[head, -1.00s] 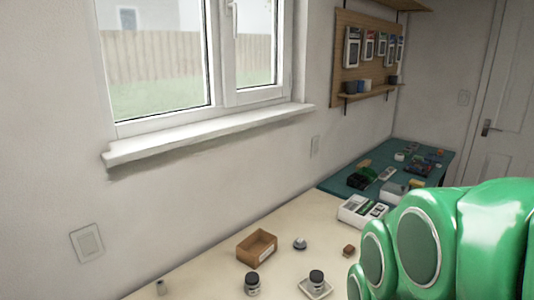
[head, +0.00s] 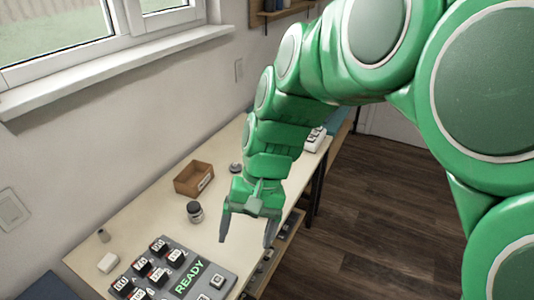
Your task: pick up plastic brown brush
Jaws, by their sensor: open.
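My gripper (head: 246,238) is open and empty, with its two grey fingers pointing down near the front edge of the cream workbench (head: 140,226). I cannot make out a plastic brown brush in the head view. My green arm covers part of the bench behind the gripper, so things there are hidden.
A brown open box (head: 208,183) and a dark-lidded jar (head: 195,212) stand left of my gripper. A grey panel reading READY (head: 226,282) lies at the front. Wooden floor (head: 355,240) is clear at right.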

